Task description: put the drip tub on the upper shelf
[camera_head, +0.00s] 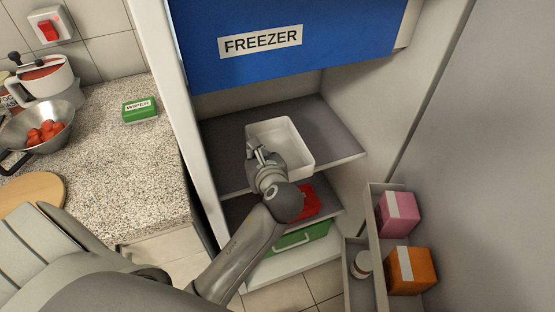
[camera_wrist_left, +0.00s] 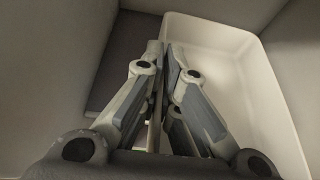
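The white drip tub (camera_head: 288,140) is at the upper grey shelf (camera_head: 334,137) inside the cabinet, under the blue freezer panel (camera_head: 285,60). It looks upright and empty; I cannot tell whether its base touches the shelf. My left gripper (camera_head: 254,153) is at the tub's near left wall. In the left wrist view the fingers (camera_wrist_left: 165,46) are close together with the wall of the tub (camera_wrist_left: 225,60) between them. My right gripper is not in view.
Below, a red item (camera_head: 305,203) sits on the lower shelf, above a green box (camera_head: 300,237). The door rack at right holds a pink box (camera_head: 398,213) and an orange box (camera_head: 408,270). The counter (camera_head: 120,160) at left holds a wiper box (camera_head: 140,109) and a colander (camera_head: 38,128).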

